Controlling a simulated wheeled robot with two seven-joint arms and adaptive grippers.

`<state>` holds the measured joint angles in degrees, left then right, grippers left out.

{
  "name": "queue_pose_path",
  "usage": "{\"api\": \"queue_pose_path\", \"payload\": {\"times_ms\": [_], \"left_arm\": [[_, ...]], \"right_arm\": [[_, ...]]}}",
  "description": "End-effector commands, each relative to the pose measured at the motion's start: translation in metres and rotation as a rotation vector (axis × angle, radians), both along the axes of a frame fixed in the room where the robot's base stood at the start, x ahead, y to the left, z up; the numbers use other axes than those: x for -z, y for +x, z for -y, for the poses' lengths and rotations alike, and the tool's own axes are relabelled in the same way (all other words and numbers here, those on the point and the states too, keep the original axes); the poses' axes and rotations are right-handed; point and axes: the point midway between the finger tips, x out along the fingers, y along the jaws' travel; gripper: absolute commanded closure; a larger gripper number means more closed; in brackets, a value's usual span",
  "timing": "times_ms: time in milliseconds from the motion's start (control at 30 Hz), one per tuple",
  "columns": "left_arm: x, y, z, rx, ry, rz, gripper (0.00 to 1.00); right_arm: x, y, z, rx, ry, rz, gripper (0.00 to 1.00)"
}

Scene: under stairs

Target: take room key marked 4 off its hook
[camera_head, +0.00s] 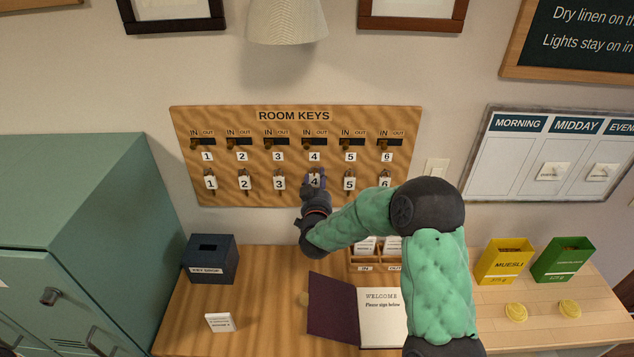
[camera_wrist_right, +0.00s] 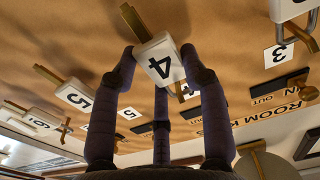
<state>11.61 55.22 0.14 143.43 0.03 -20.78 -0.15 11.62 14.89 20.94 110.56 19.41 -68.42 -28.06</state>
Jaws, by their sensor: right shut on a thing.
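The room key marked 4 (camera_head: 315,182) is in the lower row of the wooden room keys board (camera_head: 236,122), below the number 4 label. Its white tag (camera_wrist_right: 160,60) shows close up in the right wrist view, tilted, with a brass piece at its upper end. My right gripper (camera_head: 314,177) is shut on this tag, with dark fingers on both sides of it and a further finger below in the wrist view. The fingers partly cover the key in the head view. I cannot tell whether it still bears on its hook. My left gripper is not in view.
Key 3 (camera_head: 279,182) and key 5 (camera_head: 349,183) hang close on either side. In/out sliders line the board above. Below, the desk holds a key drop box (camera_head: 212,258), an open guest book (camera_head: 381,316) and a small card (camera_head: 219,322). A green locker (camera_head: 85,200) stands at left.

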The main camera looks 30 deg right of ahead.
Motion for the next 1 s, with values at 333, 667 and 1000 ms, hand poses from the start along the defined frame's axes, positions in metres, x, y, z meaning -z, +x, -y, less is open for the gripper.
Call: {"api": "queue_pose_path", "payload": {"times_ms": [333,667,1000], "left_arm": [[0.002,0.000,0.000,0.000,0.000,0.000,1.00],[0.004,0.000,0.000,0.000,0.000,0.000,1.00],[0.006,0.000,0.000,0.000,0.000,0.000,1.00]], "right_arm": [[0.000,-0.006,-0.004,0.000,0.000,0.000,1.00],[0.000,-0.018,-0.011,0.000,-0.001,0.001,1.00],[0.000,-0.030,-0.019,0.000,-0.001,0.001,1.00]]}}
